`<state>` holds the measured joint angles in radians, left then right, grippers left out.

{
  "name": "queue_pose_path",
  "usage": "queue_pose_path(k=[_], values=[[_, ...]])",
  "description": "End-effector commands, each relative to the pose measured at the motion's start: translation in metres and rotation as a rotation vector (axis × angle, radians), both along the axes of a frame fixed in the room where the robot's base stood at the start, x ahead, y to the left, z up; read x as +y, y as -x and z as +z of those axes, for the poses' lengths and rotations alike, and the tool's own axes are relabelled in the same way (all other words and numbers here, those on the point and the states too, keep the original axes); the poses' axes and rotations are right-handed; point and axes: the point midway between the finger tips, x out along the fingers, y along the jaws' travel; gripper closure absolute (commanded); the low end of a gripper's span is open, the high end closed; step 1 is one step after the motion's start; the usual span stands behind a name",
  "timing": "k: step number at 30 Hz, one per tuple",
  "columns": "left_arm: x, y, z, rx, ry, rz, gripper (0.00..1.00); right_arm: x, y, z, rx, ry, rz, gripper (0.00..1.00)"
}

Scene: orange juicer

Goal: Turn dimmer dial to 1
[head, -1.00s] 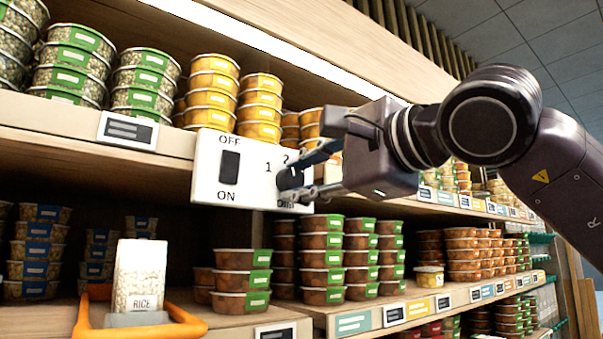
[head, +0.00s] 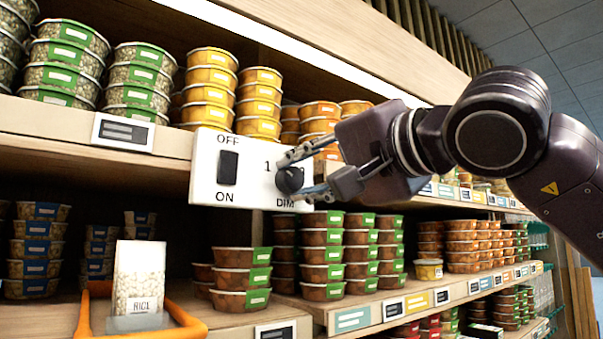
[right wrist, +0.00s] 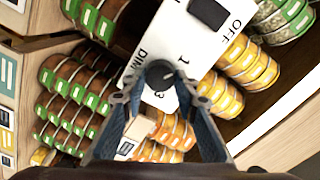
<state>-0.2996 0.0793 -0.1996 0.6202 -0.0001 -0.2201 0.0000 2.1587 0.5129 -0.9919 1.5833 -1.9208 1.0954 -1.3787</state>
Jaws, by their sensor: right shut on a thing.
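A white switch panel (head: 247,194) is on the shelf front in the head view, with a black OFF/ON rocker (head: 228,167) on its left half. The black dimmer dial (head: 290,180) is on its right half, above the word DIM, with a "1" readable at its upper left. My right gripper (head: 298,174) is shut on the dial, one finger above and one below. In the right wrist view the dial (right wrist: 160,74) sits between the two fingertips, near a "3" and the word DIM. The fingers hide part of the panel's right side. My left gripper is not in view.
Shelves of stacked food tubs surround the panel, with yellow tubs (head: 208,93) just above and green-labelled tubs (head: 323,256) below. A rice box (head: 138,278) and an orange handle (head: 188,325) are at the lower left.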

Motion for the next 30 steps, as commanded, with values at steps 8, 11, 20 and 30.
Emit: queue_pose_path(k=[8,11,20,30], values=[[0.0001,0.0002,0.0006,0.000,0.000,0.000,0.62,0.0013,-0.0004,-0.0036,-0.010,0.026,0.001,0.96],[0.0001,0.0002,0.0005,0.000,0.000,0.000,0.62,0.0013,-0.0004,-0.0039,-0.009,0.027,0.001,0.96],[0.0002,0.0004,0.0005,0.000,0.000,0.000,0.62,0.0012,-0.0006,-0.0039,-0.008,0.026,0.001,0.59],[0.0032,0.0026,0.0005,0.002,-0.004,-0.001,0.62,-0.0005,0.0010,-0.0014,-0.011,0.022,0.000,0.55]])
